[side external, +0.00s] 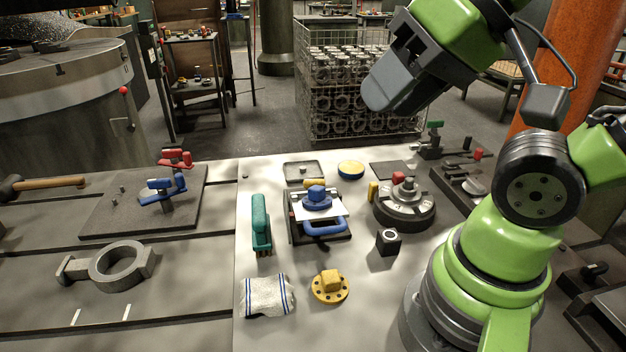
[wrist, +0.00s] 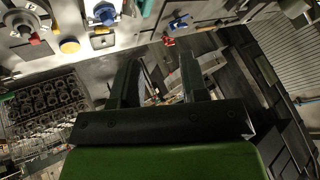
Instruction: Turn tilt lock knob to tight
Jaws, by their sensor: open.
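Which knob is the tilt lock, and any tight mark, I cannot tell. A round grey fixture (side external: 405,213) at the right of the light bench top carries a red knob (side external: 398,178) and a yellow handle (side external: 373,191). The red knob also shows at the upper left of the wrist view (wrist: 34,39). Left of it, a dark fixture bears a blue knob (side external: 317,194) and a blue handle (side external: 325,227); the blue knob shows in the wrist view too (wrist: 105,13). My gripper (wrist: 160,82) is open and empty, raised well above and behind the bench, away from both fixtures.
A teal-handled brush (side external: 260,223), striped cloth (side external: 267,295), yellow flange (side external: 330,287) and black block (side external: 388,241) lie around the fixtures. Red and blue valve handles (side external: 163,190) stand at left. A wire crate of castings (side external: 360,85) stands behind the bench.

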